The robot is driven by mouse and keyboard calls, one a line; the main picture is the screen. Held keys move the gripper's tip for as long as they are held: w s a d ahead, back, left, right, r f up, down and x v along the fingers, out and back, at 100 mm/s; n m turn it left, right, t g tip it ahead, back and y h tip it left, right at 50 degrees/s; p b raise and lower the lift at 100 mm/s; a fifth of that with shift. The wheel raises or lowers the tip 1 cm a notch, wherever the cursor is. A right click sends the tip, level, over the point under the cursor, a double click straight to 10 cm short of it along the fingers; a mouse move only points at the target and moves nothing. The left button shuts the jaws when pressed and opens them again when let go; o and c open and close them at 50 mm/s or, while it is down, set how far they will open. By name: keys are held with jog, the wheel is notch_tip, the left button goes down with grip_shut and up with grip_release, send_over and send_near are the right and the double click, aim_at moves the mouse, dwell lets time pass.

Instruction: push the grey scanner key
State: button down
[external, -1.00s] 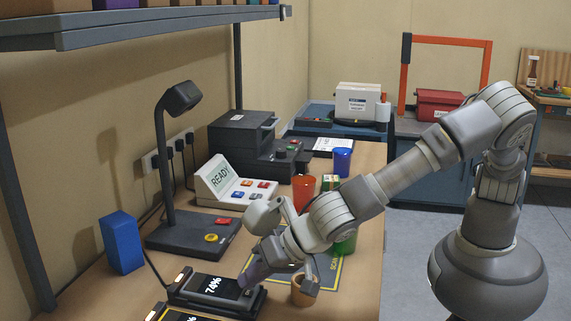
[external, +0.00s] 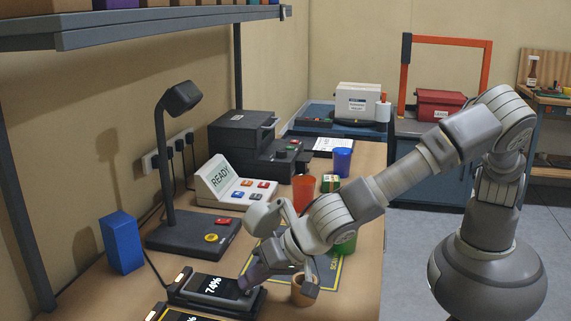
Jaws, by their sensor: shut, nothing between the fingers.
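My gripper (external: 262,267) is low over the near part of the bench, beside the phone-like device showing 74% (external: 214,287). It is shut and empty; its fingertips are partly hidden by my wrist. A console with a READY screen (external: 221,177) stands further back, with red, orange and blue keys on its sloped front. A dark lamp-like scanner stand (external: 185,238) has a red key (external: 223,220) and a yellow key (external: 211,238) on its base.
A tan cup (external: 303,291) is close beside my gripper. A red cup (external: 303,190), a green-and-white can (external: 330,184) and a blue cup (external: 342,160) stand behind my arm. A blue block (external: 121,243) is at left. A dark printer-like machine (external: 243,136) stands at the back.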

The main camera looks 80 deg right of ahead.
aim_at(253, 293)
jog(key=shift+r, duration=0.25)
jog(key=shift+r, duration=0.15)
notch_tip(253, 293, up, 6)
jog(key=p, duration=0.3)
